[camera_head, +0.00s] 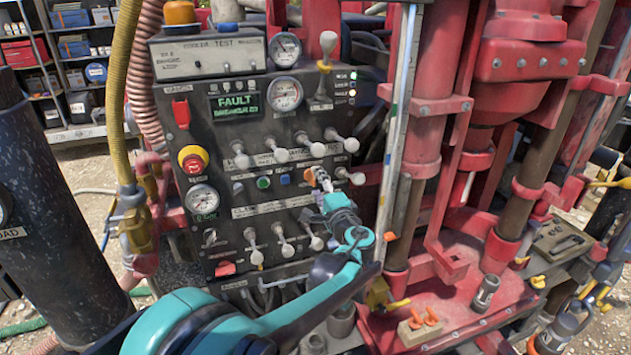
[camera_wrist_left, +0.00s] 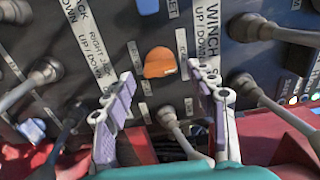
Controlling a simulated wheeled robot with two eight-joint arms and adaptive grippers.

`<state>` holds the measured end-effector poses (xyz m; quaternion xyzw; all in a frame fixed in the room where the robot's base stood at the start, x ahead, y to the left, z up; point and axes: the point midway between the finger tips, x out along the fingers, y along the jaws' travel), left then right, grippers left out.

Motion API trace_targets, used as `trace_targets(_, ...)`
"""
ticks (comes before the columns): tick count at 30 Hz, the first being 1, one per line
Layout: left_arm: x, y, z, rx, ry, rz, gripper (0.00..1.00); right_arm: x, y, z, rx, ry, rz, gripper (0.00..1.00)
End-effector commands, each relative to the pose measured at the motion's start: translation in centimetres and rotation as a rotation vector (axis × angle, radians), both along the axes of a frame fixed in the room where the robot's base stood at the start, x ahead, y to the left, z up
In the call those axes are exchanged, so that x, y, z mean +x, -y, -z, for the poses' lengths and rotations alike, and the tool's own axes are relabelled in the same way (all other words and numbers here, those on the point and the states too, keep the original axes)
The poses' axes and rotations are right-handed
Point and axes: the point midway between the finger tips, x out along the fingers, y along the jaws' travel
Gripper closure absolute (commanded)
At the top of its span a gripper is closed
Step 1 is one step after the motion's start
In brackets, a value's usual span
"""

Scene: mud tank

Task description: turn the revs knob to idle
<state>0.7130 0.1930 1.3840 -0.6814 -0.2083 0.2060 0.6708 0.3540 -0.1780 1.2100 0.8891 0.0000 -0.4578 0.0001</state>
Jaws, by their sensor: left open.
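The orange knob (camera_head: 309,177) sits on the dark control panel (camera_head: 225,145), in the row of small buttons below the middle levers. It also shows in the left wrist view (camera_wrist_left: 159,62), with a small pale mark at its right side. Its label is too small to read, so I cannot confirm that it is the revs knob. My left gripper (camera_head: 322,181) is at the panel, right by this knob. In the left wrist view its fingers (camera_wrist_left: 160,78) are open, one on each side of the knob with gaps between. My right gripper is not in view.
White-knobbed levers (camera_head: 280,153) stick out above the orange knob, and more levers (camera_head: 281,240) stand below. A red emergency button (camera_head: 193,160) is at the panel's left. Red machinery (camera_head: 430,130) stands close on the right.

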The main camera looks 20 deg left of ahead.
Motion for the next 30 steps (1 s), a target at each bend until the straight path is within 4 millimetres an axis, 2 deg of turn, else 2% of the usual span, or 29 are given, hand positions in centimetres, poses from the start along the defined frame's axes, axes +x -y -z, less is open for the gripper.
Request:
trace_targets(3, -2.3, 1.8, 0.0, 0.000, 0.000, 0.005, 0.43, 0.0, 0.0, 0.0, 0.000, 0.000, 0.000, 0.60)
trace_targets(9, -5.7, 4.0, 0.0, -0.001, 0.001, 0.003, 0.43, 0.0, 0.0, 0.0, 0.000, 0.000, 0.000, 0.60)
trace_targets(15, -7.4, 5.0, 0.0, -0.001, 0.001, 0.001, 0.43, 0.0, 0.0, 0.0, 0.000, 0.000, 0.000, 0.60)
trace_targets(26, -7.7, 5.1, 0.1, -0.003, -0.001, -0.001, 0.43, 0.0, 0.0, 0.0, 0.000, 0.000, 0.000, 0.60)
trace_targets(29, -8.4, 4.1, 1.1, -0.040, -0.017, -0.012, 0.43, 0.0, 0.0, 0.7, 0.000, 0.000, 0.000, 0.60)
trace_targets(30, -9.0, 3.2, 2.2, -0.076, -0.032, -0.022, 0.43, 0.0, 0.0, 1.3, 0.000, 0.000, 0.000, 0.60)
